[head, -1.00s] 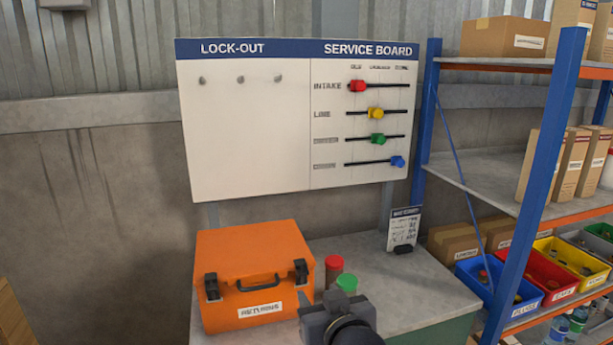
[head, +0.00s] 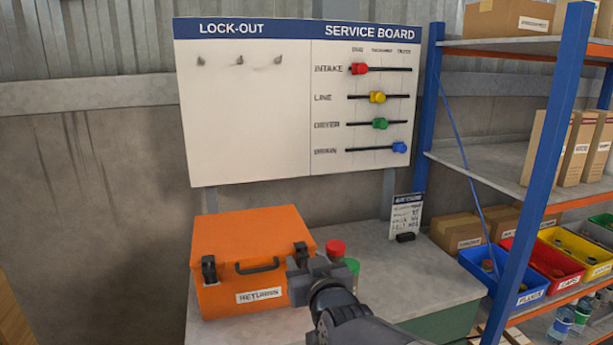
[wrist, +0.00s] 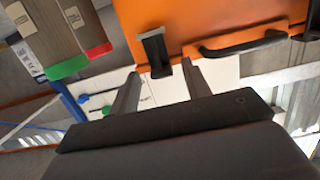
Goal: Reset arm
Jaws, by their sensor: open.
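In the head view my gripper (head: 308,278) and wrist are in front of the right edge of the orange case, partly covering the jars; the fingertips cannot be made out there. In the wrist view the two fingers of my gripper (wrist: 160,70) stand apart with nothing held between them. They point toward the orange case's front, near one black latch (wrist: 154,52); whether they touch it I cannot tell.
The closed orange case (head: 250,244) labelled RETURNS stands on the grey bench (head: 445,270). Red-lidded (head: 336,247) and green-lidded (head: 352,265) jars stand beside it. A small sign (head: 407,215) is farther right. The service board (head: 250,130) hangs behind; a blue-framed shelf (head: 535,175) stands right.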

